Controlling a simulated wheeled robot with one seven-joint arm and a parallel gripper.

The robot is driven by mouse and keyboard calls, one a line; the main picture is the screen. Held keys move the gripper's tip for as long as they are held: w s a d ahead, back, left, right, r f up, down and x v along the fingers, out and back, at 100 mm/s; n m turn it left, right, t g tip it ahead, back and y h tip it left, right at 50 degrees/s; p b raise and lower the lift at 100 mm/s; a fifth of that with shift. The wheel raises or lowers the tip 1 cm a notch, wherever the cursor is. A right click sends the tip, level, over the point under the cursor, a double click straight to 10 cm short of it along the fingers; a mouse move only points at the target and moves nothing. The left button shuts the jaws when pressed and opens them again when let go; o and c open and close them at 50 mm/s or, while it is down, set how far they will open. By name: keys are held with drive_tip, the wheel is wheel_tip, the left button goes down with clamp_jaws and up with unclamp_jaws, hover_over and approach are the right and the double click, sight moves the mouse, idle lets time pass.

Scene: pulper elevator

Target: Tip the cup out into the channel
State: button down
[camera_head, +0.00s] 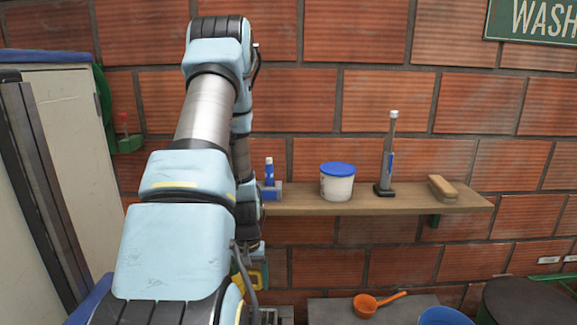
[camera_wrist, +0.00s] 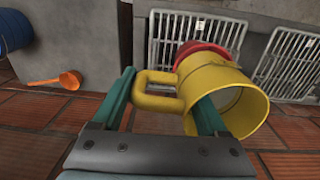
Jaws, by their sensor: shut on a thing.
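A yellow cup (camera_wrist: 218,88) with a loop handle is in the wrist view. My gripper (camera_wrist: 166,88) is shut on it, with the handle between the two green fingers. The cup is tilted, its open mouth facing the lower right of that view, and the part of the inside that shows looks bare. A red round part (camera_wrist: 200,51) shows behind the cup; I cannot tell whether it belongs to it. In the head view a bit of yellow (camera_head: 257,277) shows low beside my arm, which hides most of it. I cannot pick out the channel for certain.
Metal grilles (camera_wrist: 285,62) in a grey surface lie behind the cup. An orange scoop (camera_head: 366,305) lies on a grey ledge near a blue tub (camera_head: 444,316). A wooden shelf (camera_head: 300,205) holds a white pot with blue lid (camera_head: 337,184), a bottle-like tool (camera_head: 387,160) and a brush (camera_head: 442,188).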

wheel_tip(320, 180, down, 5)
drive_tip(key=b, duration=0.5)
wheel_tip(320, 180, up, 5)
drive_tip(key=p, duration=0.5)
drive_tip(key=shift+r, duration=0.15)
